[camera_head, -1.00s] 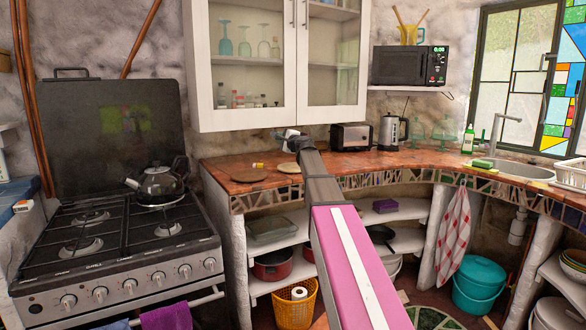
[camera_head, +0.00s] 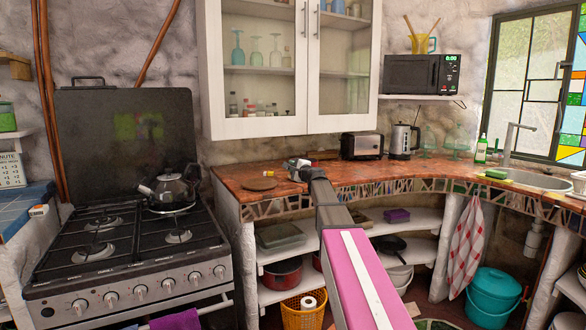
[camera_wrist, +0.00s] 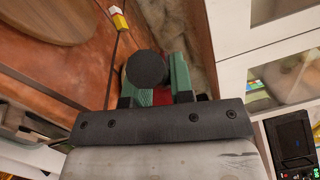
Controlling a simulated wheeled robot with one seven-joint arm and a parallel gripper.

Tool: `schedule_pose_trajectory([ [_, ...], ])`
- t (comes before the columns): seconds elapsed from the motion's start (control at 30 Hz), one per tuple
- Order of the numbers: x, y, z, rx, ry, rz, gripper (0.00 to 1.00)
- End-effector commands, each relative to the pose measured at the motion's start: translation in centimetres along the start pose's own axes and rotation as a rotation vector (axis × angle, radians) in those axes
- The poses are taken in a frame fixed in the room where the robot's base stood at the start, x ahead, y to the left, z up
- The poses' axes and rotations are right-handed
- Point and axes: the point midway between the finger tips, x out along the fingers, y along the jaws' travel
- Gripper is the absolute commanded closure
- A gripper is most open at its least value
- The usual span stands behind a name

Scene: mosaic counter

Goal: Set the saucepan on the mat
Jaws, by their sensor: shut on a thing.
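My gripper (camera_wrist: 158,82) has green fingers and is shut on a dark, round-ended thing (camera_wrist: 147,67) with some red behind it. I take it for the saucepan, held by its handle, but most of it is hidden. In the head view my gripper (camera_head: 298,168) is low over the counter by the back wall. A round brown mat (camera_head: 258,184) lies flat and bare on the counter, left of my gripper. It shows at the upper left of the wrist view (camera_wrist: 60,16), apart from the held thing.
A small yellow-and-white block (camera_head: 268,173) lies behind the mat. The toaster (camera_head: 361,146) and kettle (camera_head: 404,141) stand to the right. The wall cabinet (camera_head: 262,128) hangs above. The stove (camera_head: 130,245) is at left. Red pots (camera_head: 282,272) sit on the shelf below.

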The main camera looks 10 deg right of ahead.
Motion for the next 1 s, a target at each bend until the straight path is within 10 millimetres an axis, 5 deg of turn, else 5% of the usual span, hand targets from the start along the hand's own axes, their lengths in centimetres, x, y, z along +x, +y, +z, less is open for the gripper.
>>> schedule_pose_trajectory([
  [0.33,0.0,0.2,-0.1,-0.002,0.0,-0.001,1.0],
  [0.37,0.0,0.3,-0.1,0.001,0.0,0.0,0.75],
  [0.43,0.0,0.3,-0.1,0.001,0.0,0.0,0.53],
  [0.83,0.0,-0.1,0.0,0.0,0.0,-0.001,0.53],
  [1.0,-1.8,0.0,0.0,0.0,0.002,-0.001,0.53],
])
